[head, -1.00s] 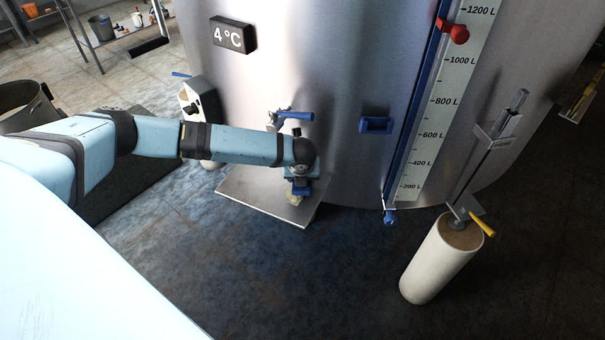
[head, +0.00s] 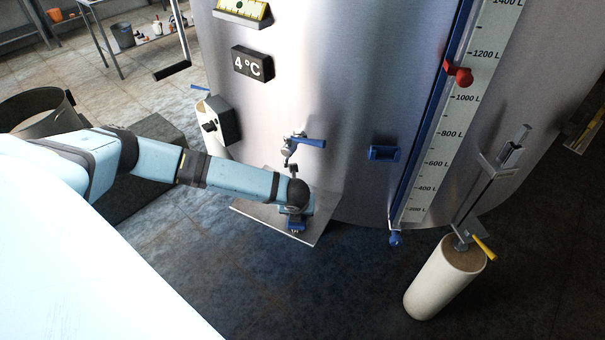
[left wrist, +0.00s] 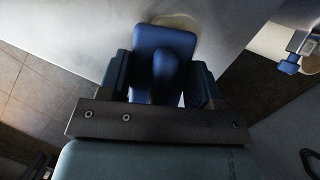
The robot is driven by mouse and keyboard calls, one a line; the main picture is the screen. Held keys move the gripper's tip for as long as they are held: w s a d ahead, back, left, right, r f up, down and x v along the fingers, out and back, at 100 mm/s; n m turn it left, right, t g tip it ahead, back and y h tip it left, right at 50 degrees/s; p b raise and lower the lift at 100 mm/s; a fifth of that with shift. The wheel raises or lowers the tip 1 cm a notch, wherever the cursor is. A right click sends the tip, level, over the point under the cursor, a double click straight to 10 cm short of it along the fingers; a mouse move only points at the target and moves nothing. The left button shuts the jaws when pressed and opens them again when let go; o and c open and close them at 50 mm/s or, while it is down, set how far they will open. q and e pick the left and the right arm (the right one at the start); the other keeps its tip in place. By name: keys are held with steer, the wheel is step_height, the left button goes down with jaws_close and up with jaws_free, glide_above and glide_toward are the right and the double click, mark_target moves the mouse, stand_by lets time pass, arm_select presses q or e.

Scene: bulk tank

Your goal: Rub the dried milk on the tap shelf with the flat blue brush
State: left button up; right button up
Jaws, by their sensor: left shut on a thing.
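The flat blue brush (left wrist: 165,42) is held between the two fingers of my left gripper (left wrist: 163,82), which is shut on it. In the head view my left gripper (head: 296,222) is low over the front right part of the tap shelf (head: 255,209), below the tap (head: 300,143). The pale shelf also shows in the left wrist view (left wrist: 90,25). A cream patch of dried milk (left wrist: 180,20) shows just beyond the brush there. My gripper covers that spot in the head view. I cannot tell whether the bristles touch the shelf. My right gripper is not in view.
The steel tank (head: 345,90) rises behind the shelf. A blue bracket (head: 384,153) and the level gauge (head: 440,130) are on its wall to the right. A white cylindrical foot (head: 445,277) stands at right. The dark floor between is clear.

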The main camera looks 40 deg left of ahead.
arm_select(q)
steer(key=shift+s+a, duration=0.1)
steer(key=shift+s, duration=0.2)
steer(key=shift+a+p, duration=0.1)
steer(key=shift+p, duration=0.4)
steer(key=shift+w+r, duration=0.2)
steer(key=shift+w, duration=0.3)
steer(key=shift+w+f, duration=0.25)
steer(key=shift+w, duration=0.7)
steer(key=shift+w+f, duration=0.1)
steer(key=shift+w, duration=0.25)
steer(key=shift+d, duration=0.2)
steer(key=shift+w, duration=0.15)
